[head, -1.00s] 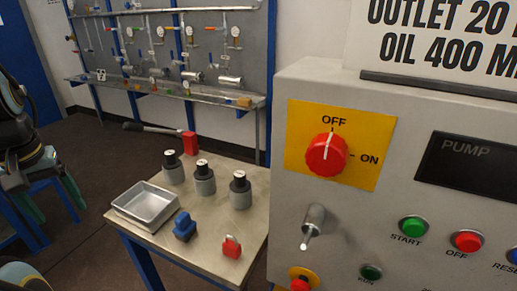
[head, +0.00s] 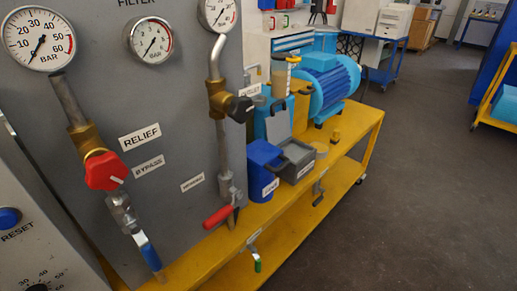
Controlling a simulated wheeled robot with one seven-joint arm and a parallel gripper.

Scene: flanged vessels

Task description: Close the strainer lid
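A grey box (head: 296,160) stands on the yellow bench in the middle of the head view, with a white label on its front too small to read. A grey flat panel (head: 278,128) stands upright at its back left and looks like a raised lid. A blue container (head: 262,168) with a white label stands just left of the box. I cannot read which of these is the strainer. My gripper is not in view.
A grey gauge panel with a red relief knob (head: 104,171) and red-handled valve (head: 218,216) fills the left. A blue motor (head: 330,85) stands behind on the yellow bench (head: 345,148). Green-tipped (head: 257,266) and dark levers project at the bench front. Floor (head: 415,190) at right is clear.

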